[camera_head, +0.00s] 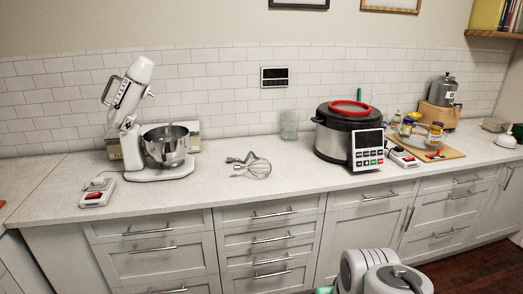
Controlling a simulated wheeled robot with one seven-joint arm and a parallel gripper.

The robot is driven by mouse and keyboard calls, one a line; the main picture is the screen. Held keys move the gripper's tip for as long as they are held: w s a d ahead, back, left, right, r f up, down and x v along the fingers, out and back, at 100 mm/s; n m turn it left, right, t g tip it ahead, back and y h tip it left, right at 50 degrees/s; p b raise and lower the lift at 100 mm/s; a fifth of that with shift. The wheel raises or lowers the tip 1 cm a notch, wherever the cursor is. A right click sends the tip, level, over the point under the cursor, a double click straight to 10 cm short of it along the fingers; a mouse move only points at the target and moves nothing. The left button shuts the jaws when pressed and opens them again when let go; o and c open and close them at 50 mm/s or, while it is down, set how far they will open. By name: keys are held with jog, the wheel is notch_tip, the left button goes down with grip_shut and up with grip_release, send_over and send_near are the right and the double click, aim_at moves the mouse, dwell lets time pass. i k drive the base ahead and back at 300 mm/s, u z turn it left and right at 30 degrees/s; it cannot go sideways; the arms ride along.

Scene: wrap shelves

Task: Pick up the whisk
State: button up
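The whisk (257,168) lies on the white speckled countertop (225,186), near the middle of the view. Its wire loops are on the right, and a dark forked end points to the left. It lies between the stand mixer on the left and the large cooker on the right, apart from both. White rounded parts of my arm show at the bottom, in front of the cabinets. My gripper is not visible in this view.
A stand mixer (129,104) with a metal bowl (166,148) stands left. A clear glass (289,125) stands behind the whisk. A cooker (333,140) with a control panel (368,150) stands right. The counter around the whisk is clear. Drawers (270,239) are below.

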aim_at(236, 168)
jog(key=i, duration=0.95)
jog(key=z, duration=1.75)
jog(key=i, duration=0.95)
jog(key=u, duration=4.4)
jog(key=i, duration=0.5)
